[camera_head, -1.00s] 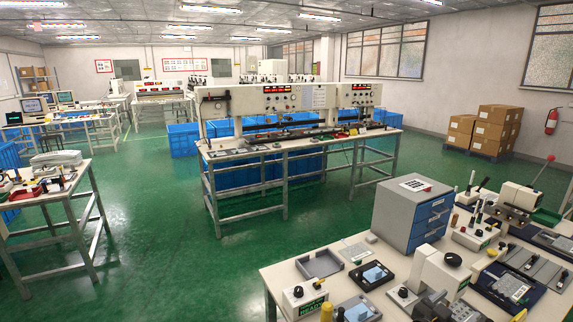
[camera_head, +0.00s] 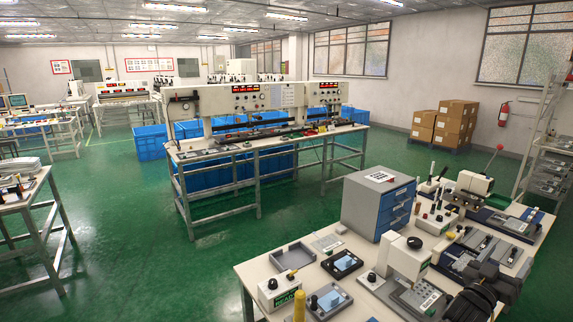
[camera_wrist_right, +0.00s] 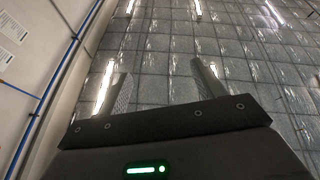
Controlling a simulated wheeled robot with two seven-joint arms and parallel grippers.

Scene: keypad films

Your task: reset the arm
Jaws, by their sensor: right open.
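My right gripper (camera_head: 488,272) shows dark at the bottom right of the head view, in front of the near workbench. In the right wrist view its two fingers (camera_wrist_right: 163,72) stand apart with nothing between them, and they point up toward the ceiling. My left arm and gripper are not in view.
The near workbench (camera_head: 258,268) at the lower right carries a grey drawer cabinet (camera_head: 367,205), a grey tray (camera_head: 293,257) and several devices. A long test bench (camera_head: 245,150) with blue crates stands mid-room. Stacked cartons (camera_head: 455,125) stand at the back. Green floor (camera_head: 140,240) is clear at left.

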